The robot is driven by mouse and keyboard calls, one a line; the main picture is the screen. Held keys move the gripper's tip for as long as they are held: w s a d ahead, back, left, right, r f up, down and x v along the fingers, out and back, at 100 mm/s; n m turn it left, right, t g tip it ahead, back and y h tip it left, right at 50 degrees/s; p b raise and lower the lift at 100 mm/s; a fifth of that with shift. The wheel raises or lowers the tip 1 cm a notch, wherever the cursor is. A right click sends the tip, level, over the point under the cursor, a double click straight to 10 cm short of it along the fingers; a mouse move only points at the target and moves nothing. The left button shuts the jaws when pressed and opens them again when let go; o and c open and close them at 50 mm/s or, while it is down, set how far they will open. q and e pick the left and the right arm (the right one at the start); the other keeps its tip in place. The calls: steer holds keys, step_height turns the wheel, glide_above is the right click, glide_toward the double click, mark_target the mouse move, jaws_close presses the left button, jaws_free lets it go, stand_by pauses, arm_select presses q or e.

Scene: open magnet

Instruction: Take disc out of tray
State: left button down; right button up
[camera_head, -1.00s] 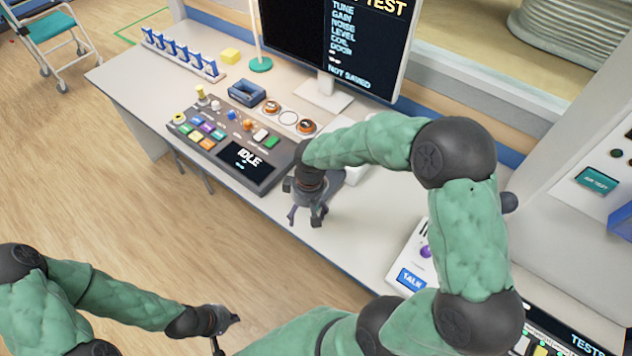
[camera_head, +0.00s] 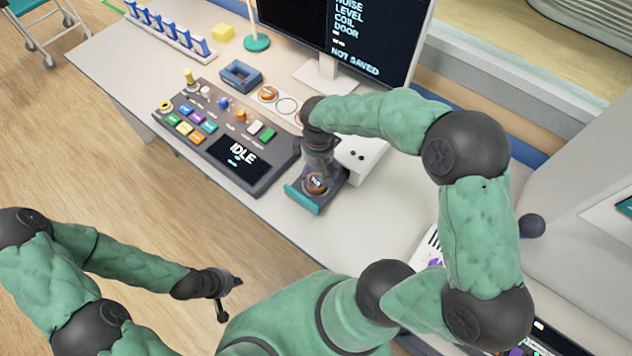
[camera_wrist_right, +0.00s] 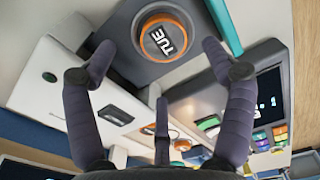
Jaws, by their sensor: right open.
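The orange-rimmed disc (camera_head: 316,182), with a dark label, lies in a dark tray (camera_head: 329,200) with a teal front edge. The tray sticks out of a white box (camera_head: 362,158) on the desk.
A console (camera_head: 225,140) reading "IDLE" stands left of the tray. Behind it are another orange disc (camera_head: 268,93), an empty ring (camera_head: 287,106) and a partly hidden disc. A monitor (camera_head: 345,35) and blue holder (camera_head: 240,75) stand further back. Bare desk lies in front of the tray.

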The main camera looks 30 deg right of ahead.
mark_target(317, 183)
steer(key=shift+d+f, duration=0.1)
steer(key=shift+f, duration=0.6)
steer(key=f+b, duration=0.2)
steer(key=f, duration=0.3)
steer(key=shift+a, duration=0.2)
steer(key=shift+s, duration=0.1)
steer(key=c, duration=1.3)
